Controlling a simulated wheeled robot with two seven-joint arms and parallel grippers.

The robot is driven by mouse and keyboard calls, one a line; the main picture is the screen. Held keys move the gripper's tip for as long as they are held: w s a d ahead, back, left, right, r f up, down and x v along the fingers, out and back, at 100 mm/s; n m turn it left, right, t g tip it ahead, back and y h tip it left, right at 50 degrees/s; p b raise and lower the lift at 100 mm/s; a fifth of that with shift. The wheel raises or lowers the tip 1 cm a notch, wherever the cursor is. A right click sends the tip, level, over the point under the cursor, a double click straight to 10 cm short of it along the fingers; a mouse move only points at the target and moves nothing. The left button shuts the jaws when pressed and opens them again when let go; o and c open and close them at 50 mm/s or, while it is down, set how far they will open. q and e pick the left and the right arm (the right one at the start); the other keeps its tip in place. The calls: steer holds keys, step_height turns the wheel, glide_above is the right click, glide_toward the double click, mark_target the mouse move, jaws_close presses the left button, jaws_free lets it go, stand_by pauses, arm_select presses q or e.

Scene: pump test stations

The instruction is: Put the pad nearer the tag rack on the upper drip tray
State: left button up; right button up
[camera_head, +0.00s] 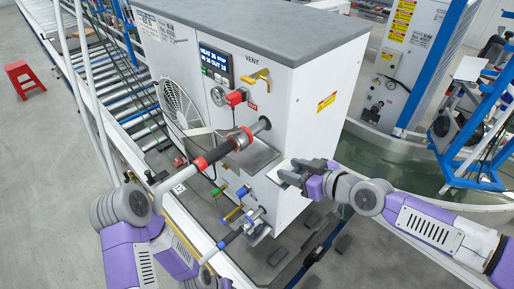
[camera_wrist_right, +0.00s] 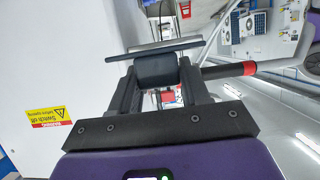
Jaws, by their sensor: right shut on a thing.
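My right gripper (camera_head: 285,174) is at the right edge of the upper drip tray (camera_head: 253,158), a grey plate on the front of the white pump station. In the right wrist view, the right gripper (camera_wrist_right: 155,80) is shut on a dark block-like pad (camera_wrist_right: 155,69). The tray's thin edge (camera_wrist_right: 160,47) lies just beyond the pad; I cannot tell whether they touch. In the head view the fingers mostly hide the pad. I cannot make out the tag rack.
A pipe with red collars (camera_head: 206,161) runs above and left of the tray. Lower valves (camera_head: 242,192) are below. Several dark flat pieces (camera_head: 278,256) lie on the base.

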steer(key=b, duration=0.2)
glide_toward(258, 155)
steer(key=w+a, duration=0.2)
steer(key=a, duration=0.1)
steer(key=shift+w+r, duration=0.15)
steer(key=shift+w, duration=0.1)
steer(key=shift+w+a, duration=1.8)
steer(key=shift+w, duration=0.15)
steer(key=shift+d+p, duration=0.1)
steer(key=shift+p, duration=0.2)
steer(key=shift+f, duration=0.3)
steer(key=shift+f, duration=0.1)
steer(key=o, duration=0.6)
steer(key=shift+f, duration=0.15)
steer(key=o, duration=0.4)
steer(key=shift+o, duration=0.2)
steer(key=shift+r, duration=0.2)
